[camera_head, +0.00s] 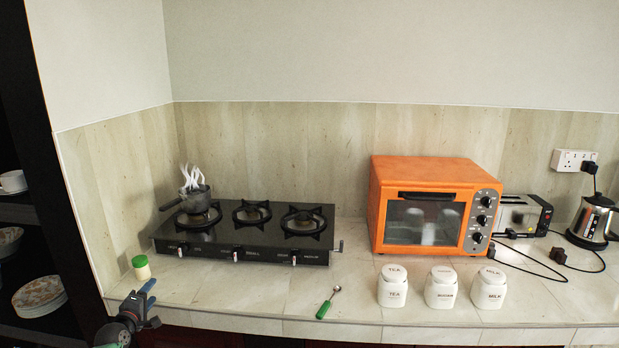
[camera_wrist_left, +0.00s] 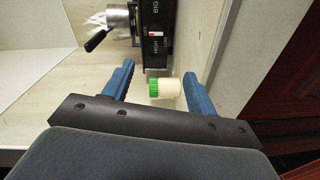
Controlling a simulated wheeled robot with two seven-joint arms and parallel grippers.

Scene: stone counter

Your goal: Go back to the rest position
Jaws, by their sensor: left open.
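My left gripper (camera_head: 146,298) is at the lower left of the head view, by the counter's front edge. Its two blue fingers are apart in the left wrist view (camera_wrist_left: 160,88), with nothing gripped. A small cream jar with a green lid (camera_head: 141,267) stands on the counter at the left, beyond the gripper. In the left wrist view the jar (camera_wrist_left: 167,88) appears between the fingers, touching neither as far as I can see. My right gripper is not in view.
A black gas stove (camera_head: 250,237) holds a steaming pot (camera_head: 196,199). A green-handled spoon (camera_head: 323,309) lies near the front edge (camera_head: 250,322). White canisters (camera_head: 441,288) stand before an orange oven (camera_head: 384,200). A toaster (camera_head: 519,214) and kettle (camera_head: 592,222) are right. Dark shelves with dishes (camera_head: 40,297) flank the left.

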